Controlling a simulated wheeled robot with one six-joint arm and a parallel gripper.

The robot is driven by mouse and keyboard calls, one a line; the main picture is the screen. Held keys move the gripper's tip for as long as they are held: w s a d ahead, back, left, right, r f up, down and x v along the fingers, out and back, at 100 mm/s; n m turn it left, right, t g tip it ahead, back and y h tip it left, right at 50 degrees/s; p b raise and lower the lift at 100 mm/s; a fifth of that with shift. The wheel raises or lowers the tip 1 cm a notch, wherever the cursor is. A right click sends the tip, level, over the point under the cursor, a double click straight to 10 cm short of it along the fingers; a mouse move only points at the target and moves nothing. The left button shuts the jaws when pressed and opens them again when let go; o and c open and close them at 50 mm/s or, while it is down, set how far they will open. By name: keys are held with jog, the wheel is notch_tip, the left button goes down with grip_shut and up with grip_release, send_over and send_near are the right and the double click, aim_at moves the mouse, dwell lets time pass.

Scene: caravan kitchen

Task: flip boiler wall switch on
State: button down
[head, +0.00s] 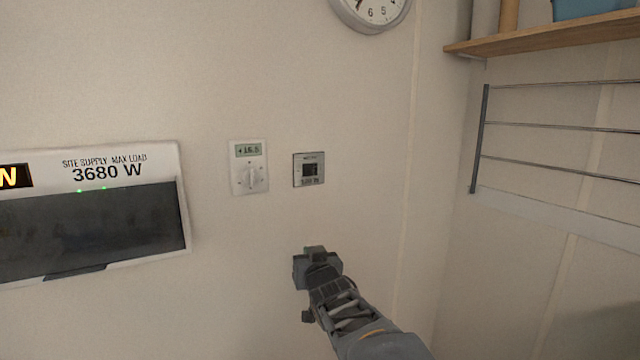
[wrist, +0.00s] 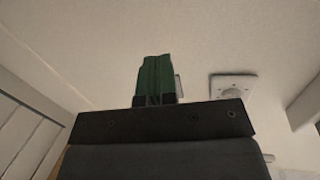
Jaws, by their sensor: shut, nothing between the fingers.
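A small metal-framed wall switch (head: 309,169) with a dark square centre is on the cream wall in the head view. I cannot read its label or tell its rocker position. My gripper (head: 315,251) is below it in the picture, apart from it, with its fingers shut and empty. In the wrist view, the green fingers (wrist: 155,78) lie together, pointing toward the wall. They hide most of the switch; only a thin edge of its plate (wrist: 179,87) shows beside them.
A white thermostat (head: 249,167) with a dial and display is just left of the switch; it also shows in the wrist view (wrist: 232,88). A load display panel (head: 120,215) is farther left. A clock (head: 371,10), shelf (head: 545,40) and wire rack (head: 560,128) are above and right.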

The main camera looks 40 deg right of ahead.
aim_at(315, 169)
jog(key=s+d+r+n+t+y, duration=0.2)
jog(key=s+d+r+n+t, duration=0.1)
jog(key=d+r+t, duration=0.4)
jog(key=shift+s+r+t+b, duration=0.35)
jog(key=shift+r+t, duration=0.65)
jog(key=shift+r, duration=0.3)
jog(key=shift+w+f+p+x, duration=0.35)
jog(key=shift+p+x, duration=0.55)
jog(key=shift+x, duration=1.25)
jog(key=shift+w+f+p+x, duration=0.35)
jog(key=shift+p+x, duration=0.6)
jog(key=shift+x, duration=1.2)
jog(key=shift+w+f+p+x, duration=0.35)
jog(key=shift+p+x, duration=0.55)
jog(key=shift+x, duration=1.25)
jog(key=shift+s+f, duration=0.15)
